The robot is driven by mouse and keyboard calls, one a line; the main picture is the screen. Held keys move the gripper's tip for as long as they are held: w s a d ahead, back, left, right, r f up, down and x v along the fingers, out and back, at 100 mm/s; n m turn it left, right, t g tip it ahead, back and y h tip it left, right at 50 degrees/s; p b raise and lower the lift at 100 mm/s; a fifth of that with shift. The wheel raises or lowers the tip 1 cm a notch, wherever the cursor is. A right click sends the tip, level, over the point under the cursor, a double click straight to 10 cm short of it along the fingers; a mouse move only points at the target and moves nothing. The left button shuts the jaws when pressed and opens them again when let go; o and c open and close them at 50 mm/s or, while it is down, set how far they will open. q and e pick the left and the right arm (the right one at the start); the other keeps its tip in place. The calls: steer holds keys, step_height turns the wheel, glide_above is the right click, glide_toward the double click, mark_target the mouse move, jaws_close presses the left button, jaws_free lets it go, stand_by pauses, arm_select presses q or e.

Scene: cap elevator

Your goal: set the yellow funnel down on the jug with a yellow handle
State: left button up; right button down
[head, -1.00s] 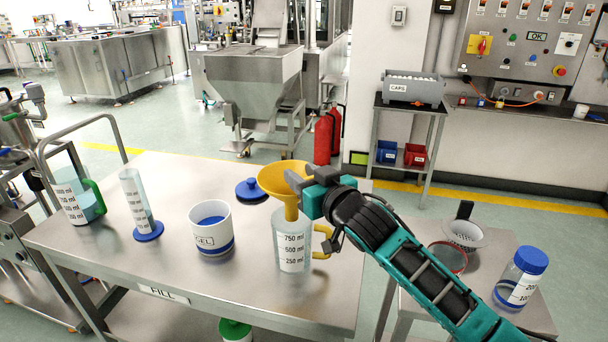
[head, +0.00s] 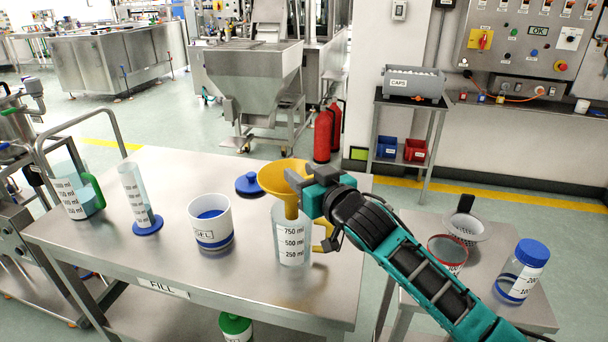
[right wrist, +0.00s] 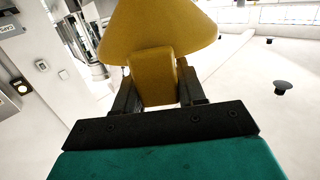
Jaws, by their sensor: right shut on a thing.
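The yellow funnel (head: 278,176) is upright at the mouth of the jug with a yellow handle (head: 291,246), its spout pointing down into the jug's top. Whether it rests on the rim or hangs just over it I cannot tell. My right gripper (head: 305,184) is shut on the funnel's right side. In the right wrist view the funnel (right wrist: 155,35) fills the top, and the fingers of my right gripper (right wrist: 156,92) close on its yellow tab. The jug stands on the steel table, its yellow handle partly behind my right arm. My left gripper is not in view.
On the table (head: 130,245) stand a white GEL tub (head: 211,228), a blue lid (head: 249,185), a measuring cylinder (head: 136,195) and a green-handled jug (head: 77,196). A side table at right holds a sieve (head: 466,229) and a blue-capped bottle (head: 522,272).

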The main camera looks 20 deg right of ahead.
steer(key=shift+f+b, duration=1.2)
steer(key=shift+f, duration=1.4)
steer(key=c, duration=0.6)
jaws_free()
steer(key=shift+o, duration=0.2)
steer(key=shift+p+v, duration=0.5)
steer(key=shift+v, duration=0.7)
steer(key=shift+p+v, duration=1.1)
steer(key=shift+v, duration=1.2)
